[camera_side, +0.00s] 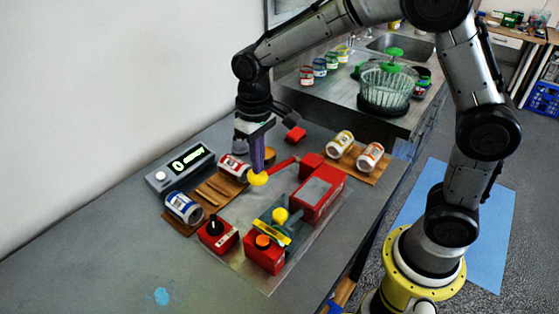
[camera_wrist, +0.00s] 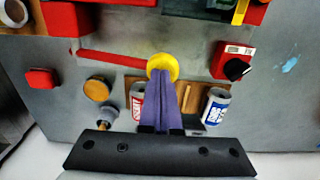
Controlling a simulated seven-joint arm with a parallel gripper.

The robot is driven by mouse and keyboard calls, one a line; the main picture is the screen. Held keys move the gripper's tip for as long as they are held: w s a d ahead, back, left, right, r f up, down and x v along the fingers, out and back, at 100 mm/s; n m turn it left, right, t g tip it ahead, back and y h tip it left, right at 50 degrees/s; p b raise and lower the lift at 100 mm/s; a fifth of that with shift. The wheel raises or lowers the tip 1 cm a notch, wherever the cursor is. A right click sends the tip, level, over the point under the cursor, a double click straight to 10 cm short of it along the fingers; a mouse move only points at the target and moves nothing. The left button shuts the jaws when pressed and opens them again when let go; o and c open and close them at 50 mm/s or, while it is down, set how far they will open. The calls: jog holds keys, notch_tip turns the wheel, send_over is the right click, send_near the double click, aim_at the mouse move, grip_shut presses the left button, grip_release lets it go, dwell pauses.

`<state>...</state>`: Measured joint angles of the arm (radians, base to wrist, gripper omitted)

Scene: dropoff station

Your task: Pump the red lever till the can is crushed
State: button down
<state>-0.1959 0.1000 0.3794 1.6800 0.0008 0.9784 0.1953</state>
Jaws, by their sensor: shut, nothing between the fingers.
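The red lever (camera_side: 283,165) sticks out from the red press machine (camera_side: 323,198) and ends in a yellow knob (camera_side: 258,180). In the wrist view the lever (camera_wrist: 112,59) runs left from the knob (camera_wrist: 166,59). My gripper (camera_side: 258,170) is shut and empty, its purple fingers pointing down at the knob; contact is unclear. A red-and-white can (camera_side: 233,167) and a blue-and-white can (camera_side: 183,207) lie on a wooden rack. A yellow-labelled can (camera_side: 341,144) and an orange-labelled can (camera_side: 370,156) lie on a second board. I cannot see a can inside the machine.
A grey display box (camera_side: 180,168) stands behind the rack. A red box with a black knob (camera_side: 217,234) and a red box with an orange button (camera_side: 264,253) stand in front. A red block (camera_side: 296,134) lies behind the lever. The table's left front is mostly clear.

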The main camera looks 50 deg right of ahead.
aim_at(258, 180)
jog(key=shift+a+f, duration=0.1)
jog(key=shift+f, duration=0.75)
jog(key=shift+s, duration=0.1)
jog(key=shift+a+f, duration=0.1)
jog(key=shift+f, duration=1.6)
jog(key=shift+d+r, duration=0.2)
jog(key=shift+r, duration=0.85)
jog(key=shift+d+r, duration=0.15)
jog(key=shift+r, duration=0.85)
jog(key=shift+d+r, duration=0.2)
jog(key=shift+r, duration=0.85)
